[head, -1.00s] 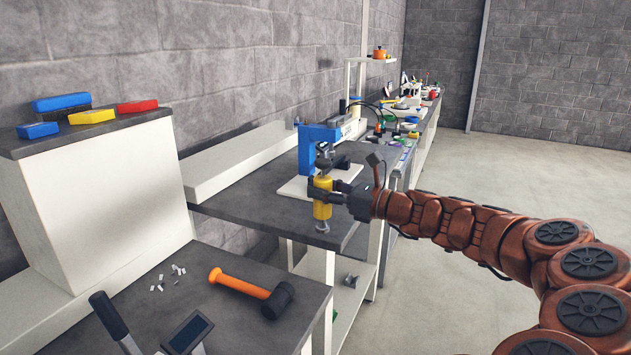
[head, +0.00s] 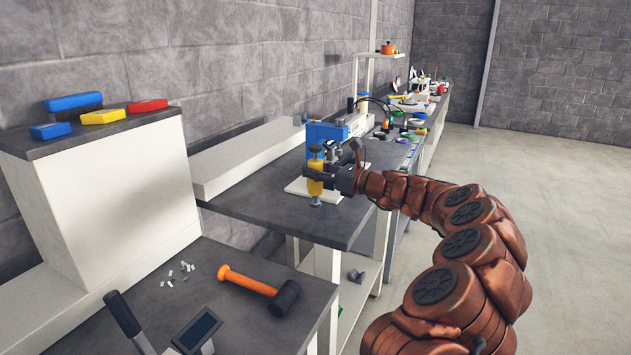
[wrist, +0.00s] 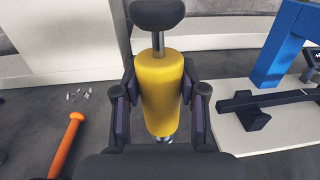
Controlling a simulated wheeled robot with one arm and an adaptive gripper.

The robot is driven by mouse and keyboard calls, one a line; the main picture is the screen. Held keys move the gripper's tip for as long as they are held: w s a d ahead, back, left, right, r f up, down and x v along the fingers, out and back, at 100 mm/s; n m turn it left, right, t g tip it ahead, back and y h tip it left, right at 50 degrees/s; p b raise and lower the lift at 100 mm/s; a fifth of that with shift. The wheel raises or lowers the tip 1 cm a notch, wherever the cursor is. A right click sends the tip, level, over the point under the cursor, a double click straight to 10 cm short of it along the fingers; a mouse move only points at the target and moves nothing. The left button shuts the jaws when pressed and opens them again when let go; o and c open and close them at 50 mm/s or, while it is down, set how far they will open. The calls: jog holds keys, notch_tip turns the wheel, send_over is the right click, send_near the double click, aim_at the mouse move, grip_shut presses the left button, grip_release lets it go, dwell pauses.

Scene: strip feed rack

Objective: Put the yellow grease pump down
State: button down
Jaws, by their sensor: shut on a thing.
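The yellow grease pump (head: 315,178) is upright in my gripper (head: 331,178), over the dark bench top near the blue press. In the wrist view the yellow pump body (wrist: 159,90) sits between the two fingers of my gripper (wrist: 159,102), which are shut on its sides. A dark knob (wrist: 157,14) on a metal rod tops the pump. Its metal foot (head: 315,201) shows below the body. I cannot tell whether the foot touches the bench top (head: 285,212).
A blue press (head: 322,135) on a white base plate (head: 298,188) stands just behind the pump. An orange-handled mallet (head: 250,282) and small pale bits (head: 177,272) lie on the nearer bench. The bench front left of the pump is clear.

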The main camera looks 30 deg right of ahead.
aim_at(322, 184)
jog(key=shift+w+f, duration=0.1)
jog(key=shift+w, duration=0.1)
jog(key=shift+f, duration=1.7)
jog(key=shift+f, duration=0.1)
jog(key=c, duration=0.7)
grip_release()
jog(key=shift+o, duration=0.2)
jog(key=b+v, duration=0.1)
jog(key=v, duration=1.1)
